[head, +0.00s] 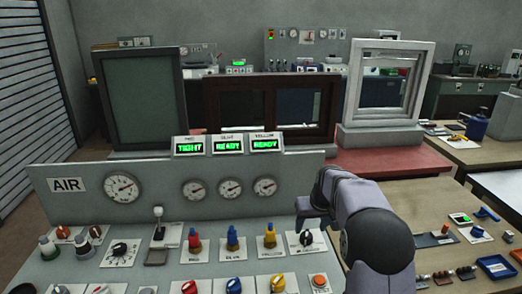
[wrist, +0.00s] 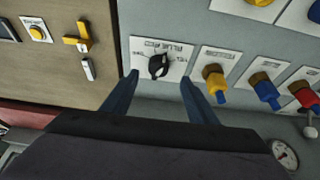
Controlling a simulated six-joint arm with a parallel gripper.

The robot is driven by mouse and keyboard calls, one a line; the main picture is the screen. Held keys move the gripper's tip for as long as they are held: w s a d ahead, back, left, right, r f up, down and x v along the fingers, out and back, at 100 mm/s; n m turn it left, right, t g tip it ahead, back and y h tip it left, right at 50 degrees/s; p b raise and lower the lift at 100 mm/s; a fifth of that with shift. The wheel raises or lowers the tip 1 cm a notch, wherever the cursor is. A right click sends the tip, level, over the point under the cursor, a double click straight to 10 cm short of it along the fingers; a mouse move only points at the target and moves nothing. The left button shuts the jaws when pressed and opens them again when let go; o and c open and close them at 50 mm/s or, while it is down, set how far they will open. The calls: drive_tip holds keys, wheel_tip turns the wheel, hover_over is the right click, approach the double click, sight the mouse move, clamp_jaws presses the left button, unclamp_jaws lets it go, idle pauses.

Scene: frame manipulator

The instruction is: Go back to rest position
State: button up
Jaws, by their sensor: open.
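My gripper (wrist: 159,78) is open in the wrist view, its two blue fingers apart with nothing between them in their grip. A black rotary knob (wrist: 157,65) on a white labelled plate sits in line with the gap between the fingertips, with clear space to either side. In the head view my gripper (head: 312,212) is over the right end of the grey control panel, close above the same black knob (head: 307,238). The exact height of the fingertips over the knob cannot be told.
The grey panel (head: 110,262) carries red, blue and yellow knobs (head: 270,236), a lever (head: 158,222) and several gauges (head: 231,188). Three green displays (head: 228,146) read TIGHT, READY, READY. Framed windows (head: 388,85) stand behind. A wooden table (head: 420,200) with small parts lies right.

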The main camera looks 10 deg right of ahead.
drive_tip(key=s+a, duration=0.2)
drive_tip(key=s, duration=0.4)
drive_tip(key=s+a+f+g, duration=0.1)
drive_tip(key=s+a, duration=0.1)
drive_tip(key=s, duration=0.4)
drive_tip(key=s+a+f+g, duration=0.1)
drive_tip(key=s+a, duration=0.1)
drive_tip(key=s, duration=0.5)
drive_tip(key=shift+a+f, duration=0.1)
drive_tip(key=s+a+f+g, duration=0.1)
drive_tip(key=s+f, duration=0.1)
drive_tip(key=s, duration=0.6)
drive_tip(key=s+a+f+g, duration=0.1)
drive_tip(key=s, duration=0.7)
drive_tip(key=shift+s+f, duration=0.2)
drive_tip(key=shift+f, duration=0.2)
drive_tip(key=shift+c, duration=0.7)
clamp_jaws()
